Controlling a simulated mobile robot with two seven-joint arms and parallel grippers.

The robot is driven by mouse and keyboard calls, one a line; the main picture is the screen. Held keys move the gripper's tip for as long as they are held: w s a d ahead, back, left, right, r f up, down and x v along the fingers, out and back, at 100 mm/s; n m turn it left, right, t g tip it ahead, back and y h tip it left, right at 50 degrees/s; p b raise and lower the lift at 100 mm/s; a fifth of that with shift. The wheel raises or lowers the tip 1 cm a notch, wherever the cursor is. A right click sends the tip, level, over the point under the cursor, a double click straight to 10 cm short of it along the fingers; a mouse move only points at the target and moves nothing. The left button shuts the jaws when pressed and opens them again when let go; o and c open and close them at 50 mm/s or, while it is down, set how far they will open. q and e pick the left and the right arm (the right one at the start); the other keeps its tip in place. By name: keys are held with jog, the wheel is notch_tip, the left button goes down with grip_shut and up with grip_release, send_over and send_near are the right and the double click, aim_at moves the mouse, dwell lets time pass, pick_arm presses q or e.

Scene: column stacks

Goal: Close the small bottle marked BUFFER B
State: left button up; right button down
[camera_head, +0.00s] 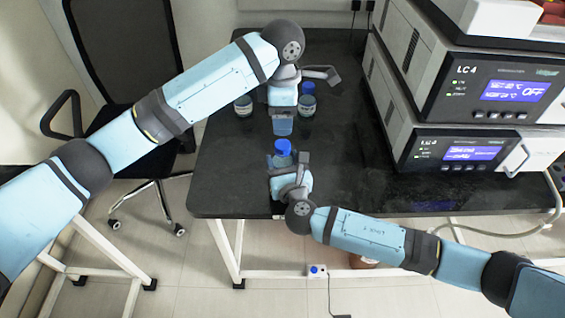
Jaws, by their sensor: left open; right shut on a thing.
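Several small bottles stand on the black bench; I cannot read which is marked BUFFER B. One bottle with a blue cap (283,147) is near the front, between the fingers of my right gripper (287,164), which is shut on it. My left gripper (285,97) is open above the bench, behind that bottle.
Two stacked LC 4 instruments (460,150) with lit screens fill the right of the bench (345,190). The bench is bare between the bottles and the instruments. A black office chair (125,60) stands on the left.

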aim_at(283, 144)
pick_arm(q)
jog(key=shift+f, duration=4)
jog(key=c, duration=0.9)
